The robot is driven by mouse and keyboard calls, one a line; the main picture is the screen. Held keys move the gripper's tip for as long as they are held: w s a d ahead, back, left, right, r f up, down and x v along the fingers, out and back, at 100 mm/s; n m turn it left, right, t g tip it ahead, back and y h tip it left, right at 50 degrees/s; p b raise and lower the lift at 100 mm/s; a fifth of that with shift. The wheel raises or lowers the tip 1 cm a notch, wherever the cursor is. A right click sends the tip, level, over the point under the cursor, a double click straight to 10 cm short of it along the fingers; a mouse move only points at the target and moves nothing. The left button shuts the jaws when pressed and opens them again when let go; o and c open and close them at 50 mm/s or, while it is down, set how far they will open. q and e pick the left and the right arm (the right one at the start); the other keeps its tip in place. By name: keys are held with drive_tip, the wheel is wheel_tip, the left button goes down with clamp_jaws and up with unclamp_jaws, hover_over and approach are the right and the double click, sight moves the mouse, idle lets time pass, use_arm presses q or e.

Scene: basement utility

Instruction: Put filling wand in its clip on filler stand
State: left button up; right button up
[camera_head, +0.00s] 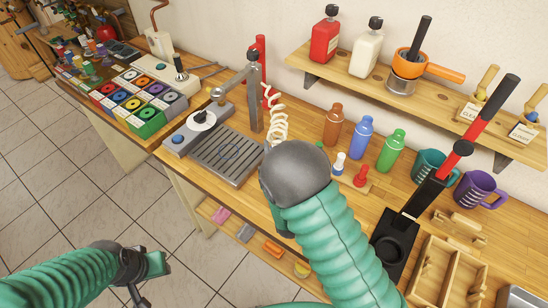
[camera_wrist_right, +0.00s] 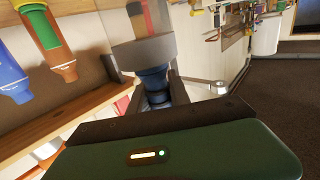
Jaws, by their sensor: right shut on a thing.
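The filler stand is a grey post (camera_head: 254,95) with a side arm ending in a round knob, on a base with a slatted drip tray (camera_head: 228,152). A white coiled hose (camera_head: 277,115) hangs beside the post and runs down behind my right wrist. In the right wrist view my right gripper (camera_wrist_right: 158,92) is shut on a dark blue part with a grey cylinder (camera_wrist_right: 143,50), seemingly the filling wand (camera_wrist_right: 154,77). My wrist hides this grip in the head view. I cannot make out the clip. My left gripper (camera_head: 138,277) is low at left, off the bench; its jaws are unclear.
Brown, blue and green bottles (camera_head: 361,138) stand right of my right wrist, near small red and white-and-blue pieces. A black press with a red handle (camera_head: 455,153) is farther right. A shelf (camera_head: 430,102) runs above. Colour trays (camera_head: 140,100) lie left of the stand.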

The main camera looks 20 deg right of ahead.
drive_tip(key=shift+w+a+f, duration=0.15)
clamp_jaws()
use_arm(q)
drive_tip(key=shift+d+f, duration=0.1)
drive_tip(key=shift+d, duration=0.1)
use_arm(e)
wheel_tip(320, 180, up, 10)
drive_tip(key=shift+d, duration=0.2)
use_arm(q)
drive_tip(key=shift+w, duration=0.1)
